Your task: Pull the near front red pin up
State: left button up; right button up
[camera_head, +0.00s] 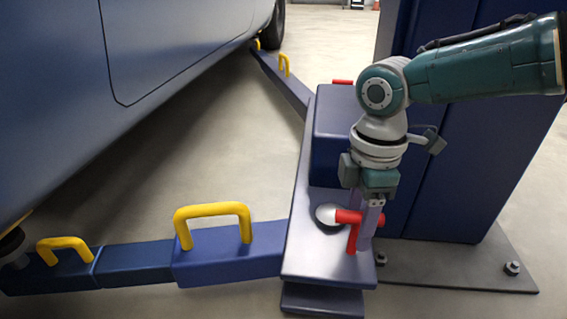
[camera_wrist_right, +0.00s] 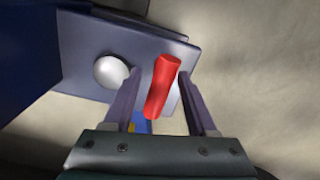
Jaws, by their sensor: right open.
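The near front red pin (camera_head: 353,237) stands on the near end of the blue lift carriage (camera_head: 300,259), beside a silver dome (camera_head: 327,214). Its red handle also shows in the right wrist view (camera_wrist_right: 162,87), between the two fingers. My right gripper (camera_head: 368,240) points down at the pin, with its fingers around the handle. In the right wrist view the gripper (camera_wrist_right: 158,85) is open, with a gap on each side of the red handle. My left gripper is not in view.
A blue lift arm (camera_head: 225,267) with yellow handles (camera_head: 213,209) extends left under a grey car (camera_head: 120,90). A blue post (camera_head: 470,170) stands behind my right arm on a bolted base plate (camera_head: 455,268). Another red pin (camera_head: 342,82) shows farther back.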

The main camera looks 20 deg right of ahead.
jog(key=shift+s+f, duration=0.1)
jog(key=shift+f, duration=0.1)
jog(key=shift+c, duration=0.8)
grip_shut()
jog(key=shift+r, duration=0.1)
dwell(0.5)
